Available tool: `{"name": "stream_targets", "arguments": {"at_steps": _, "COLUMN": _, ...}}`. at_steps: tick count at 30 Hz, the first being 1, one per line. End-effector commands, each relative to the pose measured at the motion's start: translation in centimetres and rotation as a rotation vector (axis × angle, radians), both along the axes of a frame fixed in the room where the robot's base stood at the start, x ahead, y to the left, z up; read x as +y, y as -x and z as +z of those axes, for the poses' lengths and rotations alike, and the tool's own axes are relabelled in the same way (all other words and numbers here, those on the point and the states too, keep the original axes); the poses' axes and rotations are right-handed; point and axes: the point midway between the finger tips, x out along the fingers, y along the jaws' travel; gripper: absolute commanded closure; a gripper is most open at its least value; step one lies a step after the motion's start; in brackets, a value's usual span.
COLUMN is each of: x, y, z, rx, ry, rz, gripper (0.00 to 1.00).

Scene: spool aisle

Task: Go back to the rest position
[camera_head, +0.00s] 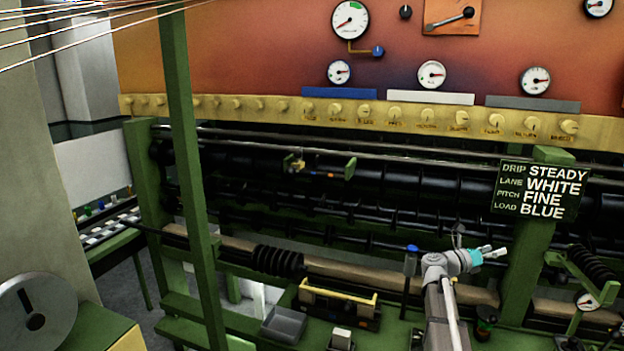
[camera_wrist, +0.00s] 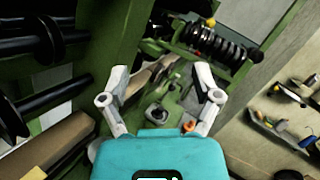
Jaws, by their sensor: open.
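My gripper (camera_head: 490,252) is at the lower right of the head view, at the end of my raised arm. It is in front of the green machine frame, below the dark sign (camera_head: 540,190) that reads drip steady, lane white, pitch fine, load blue. In the wrist view my gripper (camera_wrist: 165,85) has its two grey fingers spread wide, with nothing between them. Beyond the fingers are a blurred green bench surface and a small orange ring-shaped thing (camera_wrist: 189,127). The fingers appear clear of the machine.
A green post (camera_head: 188,150) stands at the left of the head view. A black coil (camera_head: 278,261), a grey bin (camera_head: 284,325) and a yellow-handled tray (camera_head: 338,296) sit along the machine's lower front. A black spring (camera_wrist: 225,45) and a cluttered shelf (camera_wrist: 285,135) show in the wrist view.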

Motion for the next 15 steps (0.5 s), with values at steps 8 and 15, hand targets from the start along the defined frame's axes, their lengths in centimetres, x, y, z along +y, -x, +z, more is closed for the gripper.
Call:
{"name": "stream_targets", "arguments": {"at_steps": 8, "x": 6.3, "y": -5.7, "z": 1.5, "rx": 0.299, "ry": 0.172, "rz": 0.346, "gripper": 0.19}}
{"name": "stream_targets", "arguments": {"at_steps": 15, "x": 13.4, "y": -9.5, "z": 1.1, "rx": 0.582, "ry": 0.352, "rz": 0.619, "gripper": 0.19}}
